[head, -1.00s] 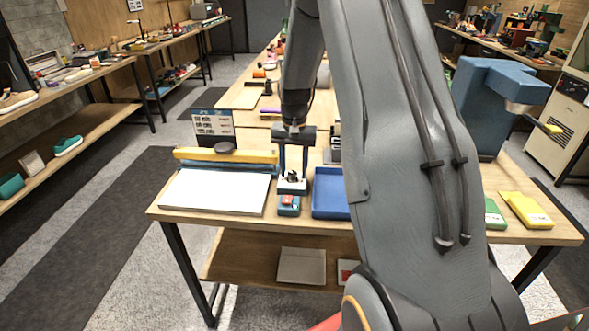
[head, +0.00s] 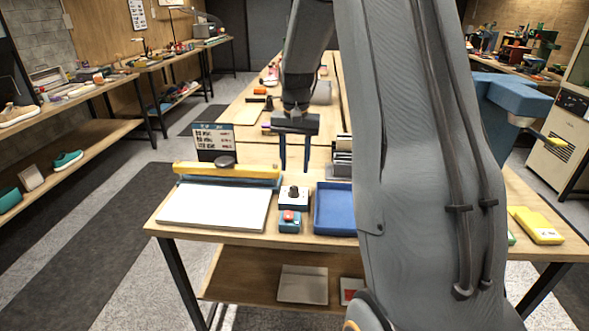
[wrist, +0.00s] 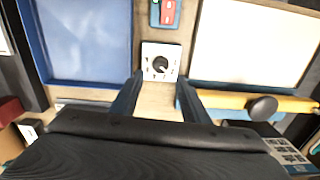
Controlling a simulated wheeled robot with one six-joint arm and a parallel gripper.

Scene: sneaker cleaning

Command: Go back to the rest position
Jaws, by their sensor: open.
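My gripper (head: 295,168) is open and empty, pointing down over the table behind the small white box with a black knob (head: 293,197). Its two blue fingers stand apart. In the wrist view the fingers of my gripper (wrist: 160,98) reach in from below, and the knob box (wrist: 161,62) lies beyond them, between the tips and the red-and-green switch box (wrist: 163,13). The gripper appears clear of the knob; its exact height above the table is hard to tell.
A white board with a yellow bar (head: 215,205) lies left of the knob box. A blue tray (head: 335,212) lies right of it. A printed sign (head: 213,140) stands behind. A blue machine (head: 505,105) stands at the right. The floor aisle at the left (head: 100,220) is clear.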

